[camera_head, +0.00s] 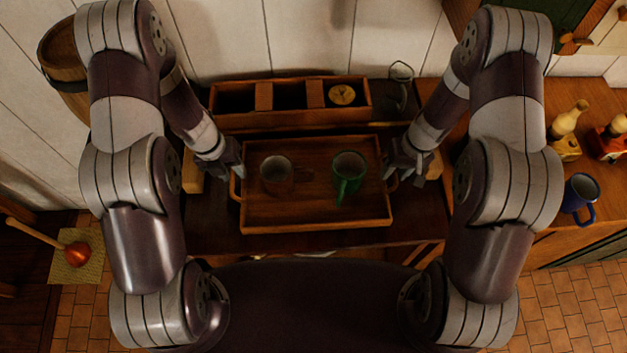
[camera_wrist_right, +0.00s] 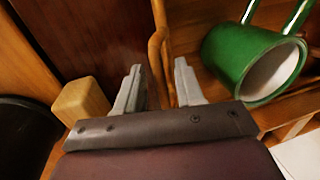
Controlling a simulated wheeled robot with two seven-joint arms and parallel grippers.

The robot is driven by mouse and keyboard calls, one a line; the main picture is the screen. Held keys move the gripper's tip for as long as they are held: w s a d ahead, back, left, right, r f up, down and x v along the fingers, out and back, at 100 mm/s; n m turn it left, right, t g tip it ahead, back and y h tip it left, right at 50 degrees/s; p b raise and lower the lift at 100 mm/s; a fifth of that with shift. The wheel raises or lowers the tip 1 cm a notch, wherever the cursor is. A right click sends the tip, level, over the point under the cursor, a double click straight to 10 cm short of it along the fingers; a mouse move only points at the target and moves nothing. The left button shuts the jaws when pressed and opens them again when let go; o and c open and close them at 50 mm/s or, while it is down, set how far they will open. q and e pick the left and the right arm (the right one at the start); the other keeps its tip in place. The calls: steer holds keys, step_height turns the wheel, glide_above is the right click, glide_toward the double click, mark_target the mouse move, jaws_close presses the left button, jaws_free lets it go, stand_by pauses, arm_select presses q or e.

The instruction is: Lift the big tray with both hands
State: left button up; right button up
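The big wooden tray (camera_head: 315,220) lies on the dark table, with a loop handle at each short side. A brownish mug (camera_head: 276,176) and a green mug (camera_head: 349,178) stand in it. My left gripper (camera_head: 237,176) is at the tray's left handle; its fingers are too small and dark to judge. My right gripper (camera_head: 394,176) is at the right handle. In the right wrist view my right gripper (camera_wrist_right: 160,84) has its fingers apart, with the tray handle (camera_wrist_right: 158,50) between them and gaps showing. The green mug (camera_wrist_right: 250,62) is close to the right finger there.
A wooden box (camera_head: 290,119) with compartments stands behind the tray. Wooden blocks (camera_head: 192,172) flank the tray beside my grippers. A blue mug (camera_head: 580,192) stands on the right counter. A narrow table strip in front is clear.

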arm_select(q)
steer(key=shift+f, duration=0.45)
arm_select(e)
steer(key=shift+f, duration=0.45)
arm_select(q)
steer(key=shift+c, duration=0.4)
arm_select(e)
steer(key=shift+c, duration=0.3)
arm_select(q)
jaws_close()
arm_select(e)
jaws_close()
arm_select(q)
steer(key=shift+r, duration=0.15)
arm_select(e)
steer(key=shift+r, duration=0.15)
